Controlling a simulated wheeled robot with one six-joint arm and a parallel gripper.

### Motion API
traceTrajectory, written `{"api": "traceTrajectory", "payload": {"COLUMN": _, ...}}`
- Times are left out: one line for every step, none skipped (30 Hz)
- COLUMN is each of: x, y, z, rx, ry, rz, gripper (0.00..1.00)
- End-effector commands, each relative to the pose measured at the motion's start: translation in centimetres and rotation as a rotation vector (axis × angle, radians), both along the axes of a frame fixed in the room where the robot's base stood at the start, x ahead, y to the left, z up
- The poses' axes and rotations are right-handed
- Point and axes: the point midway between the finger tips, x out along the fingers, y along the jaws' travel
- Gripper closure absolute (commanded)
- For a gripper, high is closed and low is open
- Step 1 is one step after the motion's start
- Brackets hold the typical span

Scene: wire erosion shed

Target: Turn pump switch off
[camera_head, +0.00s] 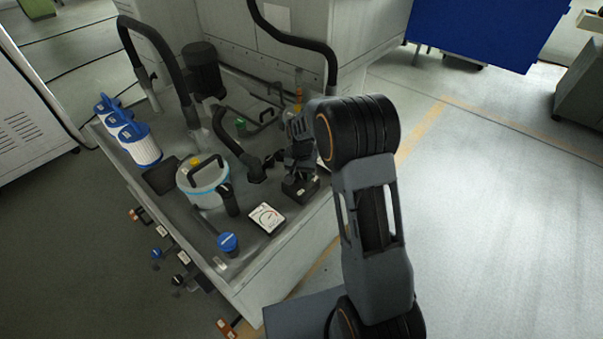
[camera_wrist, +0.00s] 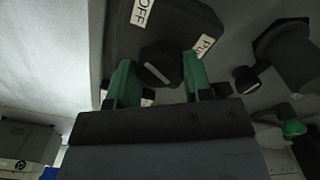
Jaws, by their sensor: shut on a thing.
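The pump switch is a dark box with a black knob. In the wrist view its box (camera_wrist: 185,22) carries a white label reading OFF and a second label partly hidden, starting "PU". The knob (camera_wrist: 163,62) sits between the two green fingers of my gripper (camera_wrist: 160,78), which is shut on it. In the head view the dark switch box (camera_head: 300,190) stands near the right edge of the grey tank top, with my gripper (camera_head: 298,165) directly over it. The knob is hidden there, and I cannot tell its setting.
A white gauge (camera_head: 267,217), a white canister (camera_head: 203,183), a blue knob (camera_head: 227,242) and black hoses (camera_head: 297,40) crowd the tank top. Blue-and-white filters (camera_head: 140,146) stand on the left. The floor (camera_head: 480,190) on the right is clear.

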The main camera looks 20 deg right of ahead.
Motion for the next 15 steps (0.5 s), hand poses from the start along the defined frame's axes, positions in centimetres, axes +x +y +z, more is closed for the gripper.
{"api": "traceTrajectory", "payload": {"x": 0.14, "y": 0.03, "z": 0.14, "rx": 0.001, "ry": -0.006, "rz": -0.005, "gripper": 0.77}}
{"api": "traceTrajectory", "payload": {"x": 0.14, "y": 0.03, "z": 0.14, "rx": 0.001, "ry": -0.006, "rz": -0.007, "gripper": 0.78}}
{"api": "traceTrajectory", "payload": {"x": 0.14, "y": 0.03, "z": 0.14, "rx": 0.001, "ry": -0.006, "rz": -0.009, "gripper": 0.78}}
{"api": "traceTrajectory", "payload": {"x": 0.15, "y": 0.03, "z": 0.14, "rx": 0.001, "ry": -0.006, "rz": -0.010, "gripper": 0.78}}
{"api": "traceTrajectory", "payload": {"x": 0.15, "y": 0.03, "z": 0.14, "rx": 0.001, "ry": -0.006, "rz": -0.010, "gripper": 0.78}}
{"api": "traceTrajectory", "payload": {"x": 0.15, "y": 0.03, "z": 0.14, "rx": 0.001, "ry": -0.006, "rz": -0.011, "gripper": 0.78}}
{"api": "traceTrajectory", "payload": {"x": 0.15, "y": 0.03, "z": 0.14, "rx": 0.001, "ry": -0.006, "rz": -0.011, "gripper": 0.78}}
{"api": "traceTrajectory", "payload": {"x": 0.15, "y": 0.04, "z": 0.14, "rx": 0.001, "ry": -0.006, "rz": -0.011, "gripper": 0.78}}
{"api": "traceTrajectory", "payload": {"x": 0.15, "y": 0.04, "z": 0.14, "rx": 0.001, "ry": -0.006, "rz": -0.011, "gripper": 0.78}}
{"api": "traceTrajectory", "payload": {"x": 0.15, "y": 0.04, "z": 0.14, "rx": 0.001, "ry": -0.006, "rz": -0.011, "gripper": 0.78}}
{"api": "traceTrajectory", "payload": {"x": 0.14, "y": 0.05, "z": 0.14, "rx": 0.002, "ry": -0.006, "rz": -0.011, "gripper": 0.78}}
{"api": "traceTrajectory", "payload": {"x": 0.14, "y": 0.05, "z": 0.14, "rx": 0.002, "ry": -0.006, "rz": -0.011, "gripper": 0.78}}
{"api": "traceTrajectory", "payload": {"x": 0.14, "y": 0.06, "z": 0.14, "rx": 0.002, "ry": -0.006, "rz": -0.011, "gripper": 0.78}}
{"api": "traceTrajectory", "payload": {"x": 0.14, "y": 0.06, "z": 0.14, "rx": 0.002, "ry": -0.006, "rz": -0.011, "gripper": 0.52}}
{"api": "traceTrajectory", "payload": {"x": 0.14, "y": 0.06, "z": 0.14, "rx": 0.002, "ry": -0.006, "rz": -0.011, "gripper": 0.48}}
